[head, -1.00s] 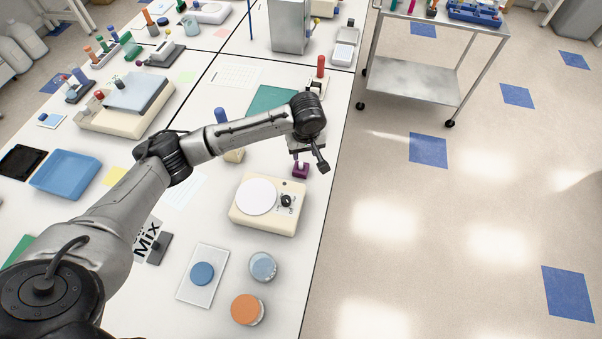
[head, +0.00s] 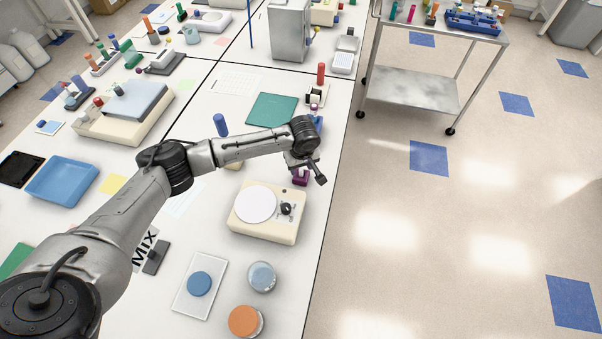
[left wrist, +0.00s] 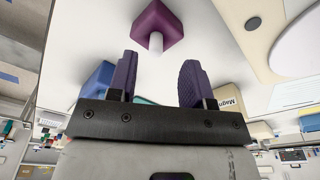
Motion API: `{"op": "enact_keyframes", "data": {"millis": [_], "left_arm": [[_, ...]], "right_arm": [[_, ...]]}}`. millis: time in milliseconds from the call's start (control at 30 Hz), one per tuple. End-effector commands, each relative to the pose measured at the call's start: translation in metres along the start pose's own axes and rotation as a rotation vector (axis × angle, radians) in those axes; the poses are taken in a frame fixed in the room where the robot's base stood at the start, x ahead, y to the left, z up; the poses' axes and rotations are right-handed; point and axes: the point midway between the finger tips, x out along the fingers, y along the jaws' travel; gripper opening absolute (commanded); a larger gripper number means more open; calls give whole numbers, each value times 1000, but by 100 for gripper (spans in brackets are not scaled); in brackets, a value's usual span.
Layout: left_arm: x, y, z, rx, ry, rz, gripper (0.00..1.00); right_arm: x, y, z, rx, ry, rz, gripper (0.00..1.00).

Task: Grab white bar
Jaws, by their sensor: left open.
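The white bar (left wrist: 155,42) stands out from a purple block (left wrist: 158,22) at the top middle of the left wrist view. The purple block also shows in the head view (head: 300,179), beside the stirrer, where my gripper partly covers it and the bar cannot be made out. My left gripper (left wrist: 158,75) is open, with its two dark purple fingers apart and nothing between them. In the wrist view the bar lies above the gap between the fingertips. In the head view my left gripper (head: 304,163) is right by the block. My right gripper is not in view.
A cream magnetic stirrer (head: 285,228) with a round white plate stands just in front of the block. A green mat (head: 272,109) and a blue upright piece (head: 220,125) are behind. The table's right edge is close to the block.

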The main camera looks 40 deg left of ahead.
Motion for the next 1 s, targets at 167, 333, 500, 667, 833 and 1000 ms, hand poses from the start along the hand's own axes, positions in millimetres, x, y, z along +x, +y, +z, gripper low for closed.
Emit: {"op": "enact_keyframes", "data": {"millis": [167, 333, 500, 667, 833, 1000], "left_arm": [[25, 4, -4, -2, 0, -2, 46], [39, 4, -4, 0, 0, -1, 46], [42, 4, -3, 1, 0, 1, 46], [42, 4, -3, 0, 0, 1, 44], [42, 4, -3, 0, 0, 0, 28], [42, 4, -3, 0, 0, 0, 12]], "right_arm": [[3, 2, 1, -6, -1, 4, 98], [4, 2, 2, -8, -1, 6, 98], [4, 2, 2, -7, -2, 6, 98], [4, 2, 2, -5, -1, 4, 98], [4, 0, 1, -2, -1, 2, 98], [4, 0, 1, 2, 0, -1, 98]]}}
